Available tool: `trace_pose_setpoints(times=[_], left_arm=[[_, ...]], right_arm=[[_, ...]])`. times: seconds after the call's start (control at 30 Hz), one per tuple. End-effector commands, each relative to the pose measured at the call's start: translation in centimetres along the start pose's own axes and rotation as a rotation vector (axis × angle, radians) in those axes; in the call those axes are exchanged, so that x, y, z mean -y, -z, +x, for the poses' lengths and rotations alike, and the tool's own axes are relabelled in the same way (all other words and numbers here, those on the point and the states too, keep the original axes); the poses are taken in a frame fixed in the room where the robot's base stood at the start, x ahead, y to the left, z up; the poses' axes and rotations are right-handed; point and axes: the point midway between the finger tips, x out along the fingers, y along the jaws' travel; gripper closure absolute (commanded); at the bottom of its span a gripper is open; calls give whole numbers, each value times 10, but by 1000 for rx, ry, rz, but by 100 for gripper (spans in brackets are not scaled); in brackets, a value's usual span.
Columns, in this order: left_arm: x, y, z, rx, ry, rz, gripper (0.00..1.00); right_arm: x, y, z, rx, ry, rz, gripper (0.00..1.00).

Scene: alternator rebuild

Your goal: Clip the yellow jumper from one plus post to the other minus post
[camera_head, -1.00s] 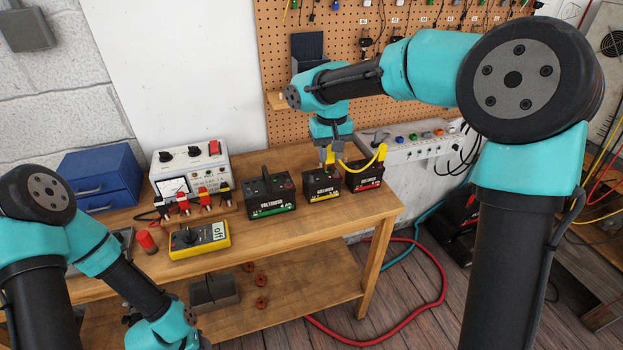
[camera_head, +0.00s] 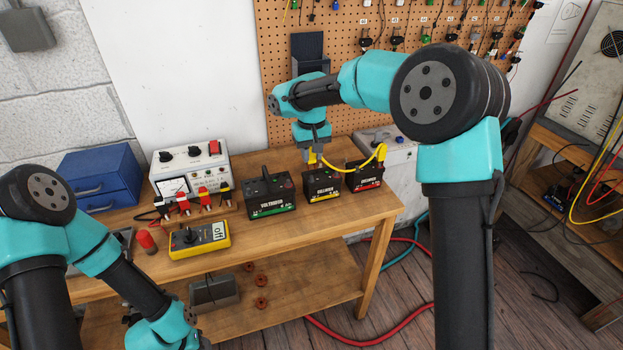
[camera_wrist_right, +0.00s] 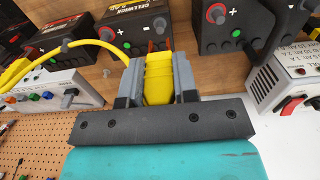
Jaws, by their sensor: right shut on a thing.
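My right gripper (camera_head: 312,160) is shut on one yellow clip of the jumper, over the left part of the middle battery (camera_head: 322,186), which has a yellow label. The right wrist view shows this yellow clip (camera_wrist_right: 158,78) between the fingers; whether its tip touches a post is unclear. The yellow cable (camera_head: 345,168) arcs right to the other yellow clip (camera_head: 381,152), which stands at the right end of the red-labelled battery (camera_head: 363,176). In the wrist view, the middle battery (camera_wrist_right: 140,22) shows a red plus post (camera_wrist_right: 110,33). My left gripper is out of view.
A green-labelled battery (camera_head: 270,197) stands close left of the middle one. A yellow multimeter (camera_head: 200,240) reading "off", a power supply (camera_head: 190,168) and a blue drawer box (camera_head: 100,178) stand further left. A pegboard (camera_head: 285,90) rises behind the bench (camera_head: 350,222).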

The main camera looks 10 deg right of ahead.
Motion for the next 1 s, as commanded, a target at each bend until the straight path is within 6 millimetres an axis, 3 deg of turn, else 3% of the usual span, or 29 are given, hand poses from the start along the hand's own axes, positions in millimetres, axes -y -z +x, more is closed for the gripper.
trace_pose_setpoints(times=[0.2,0.6,1.0], left_arm=[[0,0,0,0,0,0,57],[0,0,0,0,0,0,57],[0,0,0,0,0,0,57]], right_arm=[[0,0,16,2,0,0,84],[0,0,18,1,0,1,84],[0,0,32,2,0,1,84]])
